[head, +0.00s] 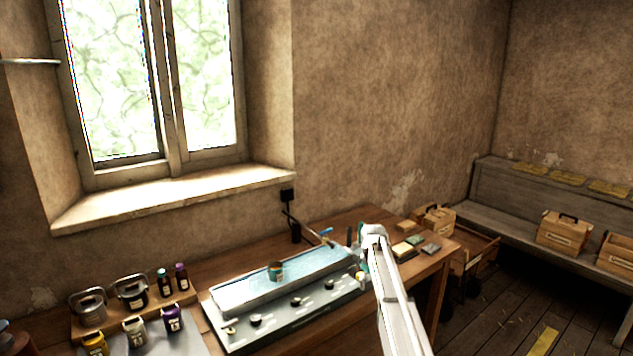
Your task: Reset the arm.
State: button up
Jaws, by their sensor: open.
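My white arm (391,295) rises from the bottom edge, right of centre. Its upper end is a rounded joint (373,232) over the right end of the grey press bench. My gripper cannot be made out; it is hidden or out of frame. The long grey unit (290,321) has a pale blue top bed (321,266) and several dark knobs along its front.
Lidded pots (90,307) and small bottles (163,283) stand at the left of the wooden table (345,217). Blocks (403,249) lie at its right end. A window (155,80) is behind. Wooden boxes (564,231) sit on a bench (500,217) at right. The floor (490,325) at right is mostly open.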

jog(key=s+f+m+b, duration=0.2)
jog(key=s+f+b, duration=0.1)
jog(key=s, duration=1)
jog(key=s+a+f+m+b, duration=0.1)
jog(key=s+f+m+b, duration=0.1)
jog(key=s, duration=1.1)
jog(key=s+f+m+b, duration=0.3)
jog(key=s+f+b, duration=0.1)
jog(key=s, duration=0.9)
jog(key=shift+a+f, duration=0.25)
dwell(1.2)
